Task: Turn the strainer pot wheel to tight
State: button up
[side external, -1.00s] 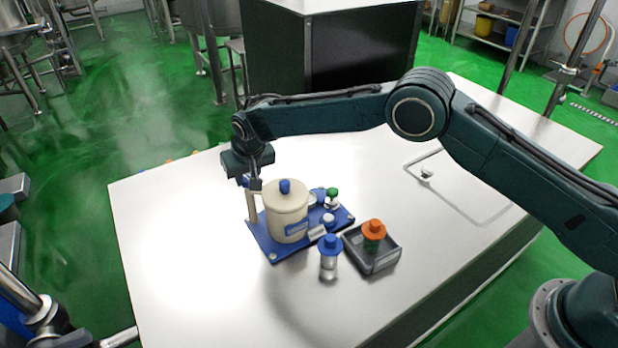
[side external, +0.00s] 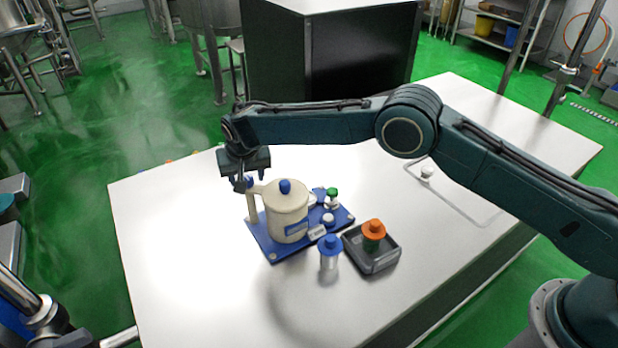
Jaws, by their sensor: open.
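The strainer pot (side external: 287,212) is a cream pot with a blue knob on its lid, standing upright on a blue base board (side external: 272,256). A cream post (side external: 252,207) stands at the pot's left, with a small blue wheel (side external: 249,182) at its top. My gripper (side external: 240,185) points down at the wheel, its dark fingers partly covering it. The jaws are open; I cannot tell whether either finger touches the wheel. Any tight mark is too small to see.
A green-capped bottle (side external: 332,197) and a small white-topped piece (side external: 328,219) stand on the board's right side. In front are a blue-capped jar (side external: 329,252) and a grey tray (side external: 372,262) holding an orange-capped jar (side external: 373,233).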

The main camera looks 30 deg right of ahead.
jog(key=v, duration=1.4)
dwell(0.4)
jog(key=s+d+r+n, duration=0.1)
jog(key=s+d+r, duration=0.6)
jog(key=d+r, duration=0.25)
jog(key=s+d+r, duration=0.8)
jog(key=d, duration=0.3)
jog(key=s+d+f, duration=0.1)
jog(key=s+d, duration=0.2)
jog(key=s, duration=0.5)
jog(key=s+d+f+n, duration=0.1)
jog(key=s+d+f, duration=0.1)
jog(key=s, duration=0.7)
jog(key=s+d+f+n+t+y, duration=0.1)
jog(key=s+d, duration=0.2)
jog(key=s, duration=0.6)
jog(key=shift+d+f, duration=0.3)
jog(key=shift+d, duration=0.1)
